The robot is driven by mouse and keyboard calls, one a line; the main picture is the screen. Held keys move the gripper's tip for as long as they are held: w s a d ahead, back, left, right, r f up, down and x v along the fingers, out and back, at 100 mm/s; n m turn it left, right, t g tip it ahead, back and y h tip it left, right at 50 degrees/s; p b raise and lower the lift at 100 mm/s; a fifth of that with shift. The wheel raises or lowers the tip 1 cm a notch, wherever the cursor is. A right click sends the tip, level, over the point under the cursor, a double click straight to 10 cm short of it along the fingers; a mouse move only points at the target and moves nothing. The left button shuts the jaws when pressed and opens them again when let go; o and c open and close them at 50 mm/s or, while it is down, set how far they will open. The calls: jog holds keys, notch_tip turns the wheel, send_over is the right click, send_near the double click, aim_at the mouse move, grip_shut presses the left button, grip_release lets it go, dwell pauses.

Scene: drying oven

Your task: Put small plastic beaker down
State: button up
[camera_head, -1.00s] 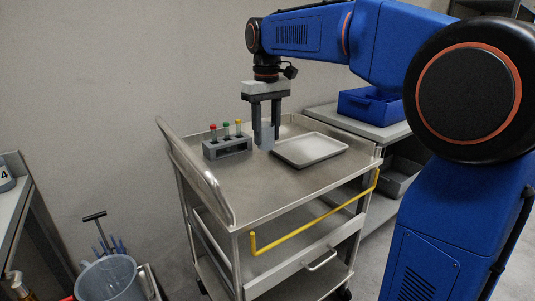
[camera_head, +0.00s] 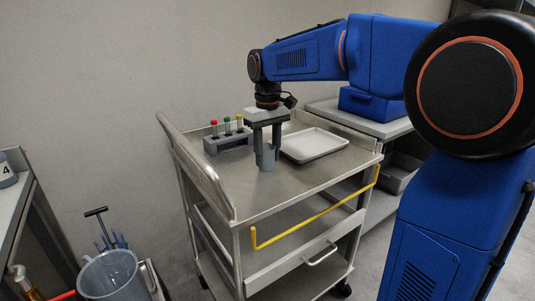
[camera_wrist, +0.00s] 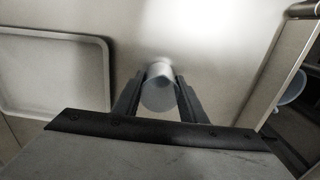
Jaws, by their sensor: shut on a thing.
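The small plastic beaker (camera_head: 266,161) is a pale grey cup between the fingers of my gripper (camera_head: 265,150). It is upright, just above or touching the steel top of the cart (camera_head: 240,185); I cannot tell which. In the wrist view the beaker (camera_wrist: 159,92) sits between the two dark fingertips (camera_wrist: 159,78), and my gripper is shut on it. The fingers hide part of its sides.
A white tray (camera_head: 314,145) lies right of the beaker. A grey rack (camera_head: 228,142) with several coloured-cap tubes stands behind left. The cart has a raised left rail (camera_head: 205,182) and a yellow handle (camera_head: 318,218). The cart top's front is clear.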

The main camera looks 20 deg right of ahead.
jog(key=shift+f, duration=0.1)
jog(key=o, duration=1)
notch_tip(320, 180, up, 12)
jog(key=shift+r, duration=0.15)
